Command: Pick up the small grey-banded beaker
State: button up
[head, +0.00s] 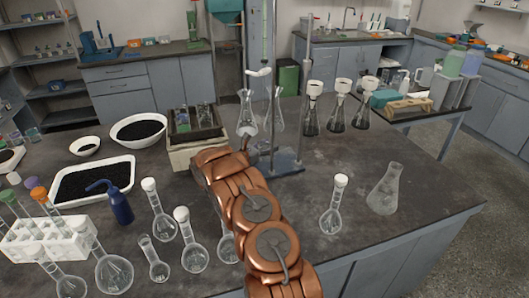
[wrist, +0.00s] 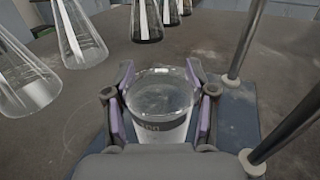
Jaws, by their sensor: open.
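In the wrist view, a small clear beaker (wrist: 158,92) with a dark grey band and a whitish lower part stands upright between the fingers of my gripper (wrist: 160,106). The jaws are open, with one purple-padded finger on each side of the beaker. The pads are close to its walls; I cannot tell whether either touches. My gripper's housing hides the beaker's bottom.
A retort stand base (wrist: 236,120) with upright rods is close on the right in the wrist view. Conical flasks (wrist: 82,35) stand beyond and left. In the head view, volumetric flasks (head: 194,255) stand left of my arm, and a flask (head: 333,207) stands right.

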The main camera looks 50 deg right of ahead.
jog(key=shift+d+r, duration=0.1)
jog(key=shift+d, duration=0.3)
grip_shut()
dwell(0.4)
